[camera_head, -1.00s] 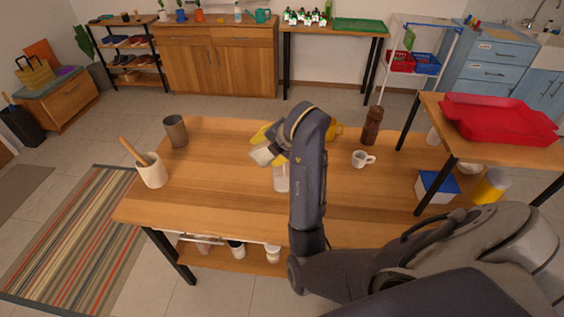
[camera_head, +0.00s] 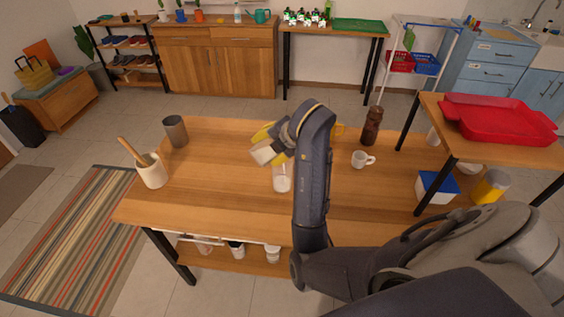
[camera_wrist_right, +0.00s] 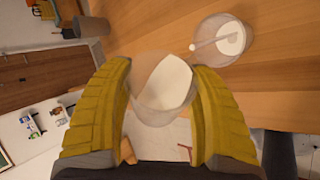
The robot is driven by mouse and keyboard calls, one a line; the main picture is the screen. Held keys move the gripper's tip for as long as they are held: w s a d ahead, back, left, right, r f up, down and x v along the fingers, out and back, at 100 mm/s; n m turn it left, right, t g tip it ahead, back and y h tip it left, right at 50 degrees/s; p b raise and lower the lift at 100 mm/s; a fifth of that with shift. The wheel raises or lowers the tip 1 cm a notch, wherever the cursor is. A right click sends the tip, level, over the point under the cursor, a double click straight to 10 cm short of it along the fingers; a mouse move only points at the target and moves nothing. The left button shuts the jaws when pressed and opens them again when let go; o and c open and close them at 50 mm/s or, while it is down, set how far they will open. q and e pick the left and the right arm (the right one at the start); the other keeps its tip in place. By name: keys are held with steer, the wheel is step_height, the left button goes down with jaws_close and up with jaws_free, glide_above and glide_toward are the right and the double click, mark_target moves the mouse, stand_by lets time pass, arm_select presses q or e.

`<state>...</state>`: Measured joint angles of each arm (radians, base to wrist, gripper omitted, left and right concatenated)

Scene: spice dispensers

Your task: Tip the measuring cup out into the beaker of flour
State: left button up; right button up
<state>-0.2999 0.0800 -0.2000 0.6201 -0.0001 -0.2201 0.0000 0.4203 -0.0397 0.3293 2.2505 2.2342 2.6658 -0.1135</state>
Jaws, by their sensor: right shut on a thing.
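My right gripper (camera_head: 272,140) has yellow fingers and is shut on the measuring cup (camera_head: 264,153), a small pale cup held above the table. In the right wrist view the cup (camera_wrist_right: 162,108) is translucent, sits between both fingers (camera_wrist_right: 161,70) and shows white content inside; it looks tilted. The beaker of flour (camera_head: 282,182) stands upright on the table just below and right of the cup, apart from it. In the right wrist view the clear beaker (camera_wrist_right: 240,55) holds white flour, with a thin pale rod-like shape across it. My left gripper is not in view.
A white pot with wooden utensils (camera_head: 152,172) and a grey cup (camera_head: 175,131) stand at the table's left. A brown bottle (camera_head: 373,126) and white mug (camera_head: 361,159) stand right of my arm. The table's left-centre (camera_head: 220,165) is clear.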

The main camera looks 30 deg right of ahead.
steer(key=shift+r+y, duration=0.15)
steer(key=shift+y, duration=0.15)
stand_by(0.6)
steer(key=shift+w+d+r+m+y+b, duration=0.1)
steer(key=shift+d+r+m+y+b, duration=0.1)
steer(key=shift+d+m+y+b, duration=0.4)
stand_by(1.2)
